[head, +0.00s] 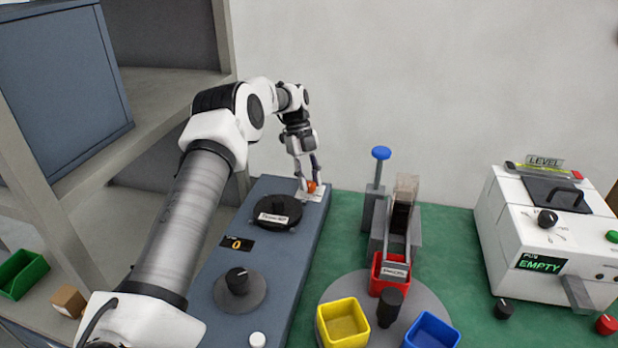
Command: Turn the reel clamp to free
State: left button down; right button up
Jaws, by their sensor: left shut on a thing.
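My left gripper (307,172) is at the far end of the blue-grey panel (298,258), pointing down. Its fingers are shut on a small orange part (311,187), which stands on a pale labelled plate (313,196). I take this orange part to be the reel clamp; its label is too small to read. The fingers hide some of it, so its turn position cannot be told. A black round reel (277,211) with a white label lies just nearer on the panel. My right gripper is not in view.
A black knob (238,281), a small display (237,243) and a white button (257,340) are on the panel. Right of it stand a blue-topped post (381,153), a turntable with yellow (343,322), red and blue bins, and a white machine (548,235) reading EMPTY. Shelving (150,90) is left.

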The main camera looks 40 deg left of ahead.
pick_arm(q)
jog(key=shift+w+r, duration=0.1)
dwell(0.4)
jog(key=c, duration=0.9)
grip_release()
jog(key=shift+o, duration=0.2)
jog(key=v, duration=0.6)
jog(key=shift+a, duration=0.1)
jog(key=shift+w+a+r, duration=0.1)
jog(key=shift+a+r, duration=0.05)
jog(key=shift+r, duration=0.5)
